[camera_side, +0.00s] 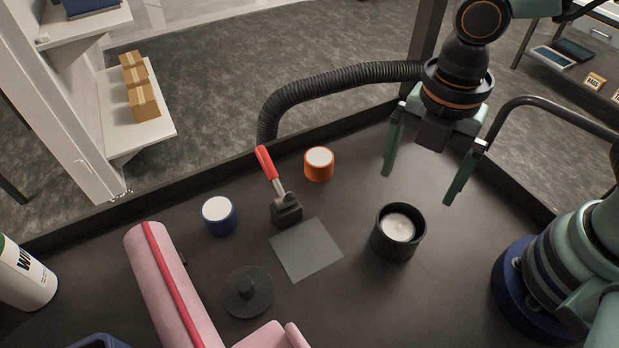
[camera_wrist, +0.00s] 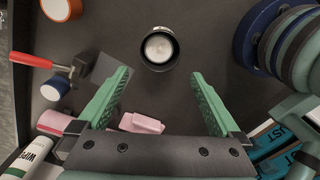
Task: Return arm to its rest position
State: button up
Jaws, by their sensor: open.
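My gripper (camera_side: 423,182) is open and empty, its two green fingers spread wide above the right part of the bench. In the side view it hangs above and behind a black cylindrical cup (camera_side: 385,246) with a white round thing (camera_side: 398,228) inside. In the wrist view my gripper (camera_wrist: 160,92) has nothing between its fingers, and the black cup (camera_wrist: 159,65) shows beyond the fingertips, apart from them. The arm rises from its dark blue base at the right.
On the bench are an orange jar (camera_side: 319,172), a blue jar (camera_side: 220,222), a red-handled tool (camera_side: 266,163), a grey square plate (camera_side: 306,250), a dark disc lid (camera_side: 248,297) and a pink bundle (camera_side: 160,280). A ribbed hose (camera_side: 330,86) arches behind.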

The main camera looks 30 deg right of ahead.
jog(key=w+d+r+m+t, duration=0.2)
jog(key=w+d+r+m, duration=0.1)
jog(key=d+m, duration=0.5)
jog(key=w+d+r+m+t, duration=0.3)
jog(key=d+r+m, duration=0.3)
jog(key=m, duration=0.9)
jog(key=shift+w+d+r+t, duration=0.15)
jog(key=shift+w+d+t, duration=0.15)
jog(key=shift+w+d, duration=0.65)
